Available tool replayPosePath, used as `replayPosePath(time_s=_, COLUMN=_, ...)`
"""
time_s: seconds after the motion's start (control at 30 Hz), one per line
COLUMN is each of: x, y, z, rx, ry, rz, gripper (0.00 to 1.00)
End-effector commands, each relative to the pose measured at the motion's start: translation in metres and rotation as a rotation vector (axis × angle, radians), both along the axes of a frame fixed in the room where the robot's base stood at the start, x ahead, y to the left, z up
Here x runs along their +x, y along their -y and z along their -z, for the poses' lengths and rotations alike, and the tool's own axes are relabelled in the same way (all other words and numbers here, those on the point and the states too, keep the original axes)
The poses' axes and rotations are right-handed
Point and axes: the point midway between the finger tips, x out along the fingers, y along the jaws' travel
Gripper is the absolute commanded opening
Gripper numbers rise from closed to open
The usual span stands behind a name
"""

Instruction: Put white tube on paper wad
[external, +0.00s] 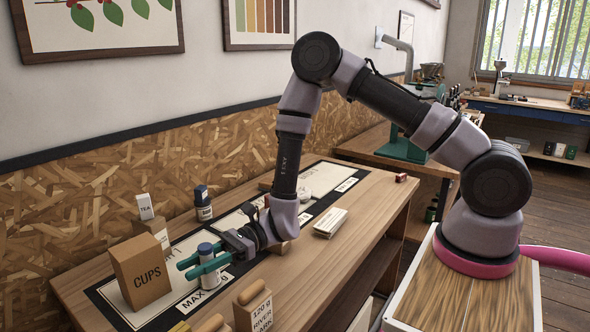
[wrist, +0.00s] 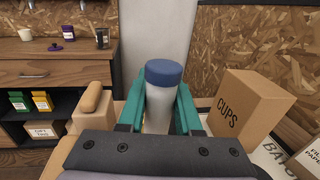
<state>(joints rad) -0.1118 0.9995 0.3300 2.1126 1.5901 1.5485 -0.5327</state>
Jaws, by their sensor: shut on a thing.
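The white tube (external: 210,274) has a blue cap and is upright between the teal fingers of my gripper (external: 192,264), near the left part of the table. The wrist view shows the tube (wrist: 158,110) squeezed between both fingers, cap above them. I cannot tell whether its base touches the mat. A flat white stack of paper (external: 331,222), which looks like the paper wad, lies on bare wood to the right of my gripper. It is not in the wrist view.
A brown CUPS box (external: 140,272) stands close left of the tube. Labelled boxes (external: 254,306) with rounded wooden tops are at the front edge. A dark blue bottle (external: 203,205) and TEA box (external: 145,206) stand behind. Bare wood surrounds the paper stack.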

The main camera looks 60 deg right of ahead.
Motion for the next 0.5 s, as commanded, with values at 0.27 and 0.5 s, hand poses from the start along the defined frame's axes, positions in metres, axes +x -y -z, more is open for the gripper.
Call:
replayPosePath(time_s=0.27, x=-0.001, y=0.0, z=-0.012, rx=0.0, ry=0.001, rz=-0.001, gripper=0.0)
replayPosePath(time_s=0.5, x=0.0, y=0.0, z=-0.05, rx=0.0, ry=0.004, rz=-0.001, gripper=0.0)
